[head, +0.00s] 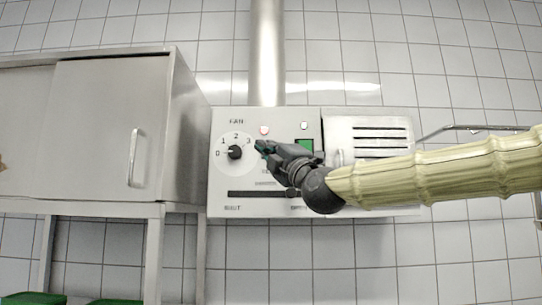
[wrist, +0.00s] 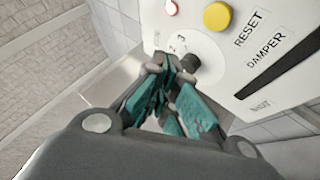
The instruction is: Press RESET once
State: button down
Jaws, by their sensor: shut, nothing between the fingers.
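The yellow round button (wrist: 217,16) is at the top of the wrist view, beside the printed RESET label (wrist: 250,28). In the head view my gripper hides the button. My gripper (head: 262,147) is shut and empty in front of the control panel (head: 221,183), just right of the fan dial. In the wrist view its teal fingertips (wrist: 163,64) show beside the black dial knob (wrist: 190,62), apart from the yellow button in the picture. I cannot tell how far the tips are from the panel face.
The fan knob (head: 235,152) is left of my gripper. A red lamp (head: 264,130) sits above it and a green window (head: 305,146) to the right. The damper slot (head: 255,194) runs below. A steel cabinet (head: 105,130) stands left; a vented box (head: 372,135) adjoins the panel right.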

jog(key=w+p, duration=0.3)
jog(key=w, duration=0.5)
jog(key=shift+w, duration=0.15)
jog(key=shift+w, duration=0.85)
dwell(2.5)
jog(key=shift+s+b, duration=0.1)
jog(key=shift+b, duration=0.3)
jog(key=shift+s+b, duration=0.65)
jog(key=shift+s, duration=0.15)
jog(key=shift+f, duration=0.1)
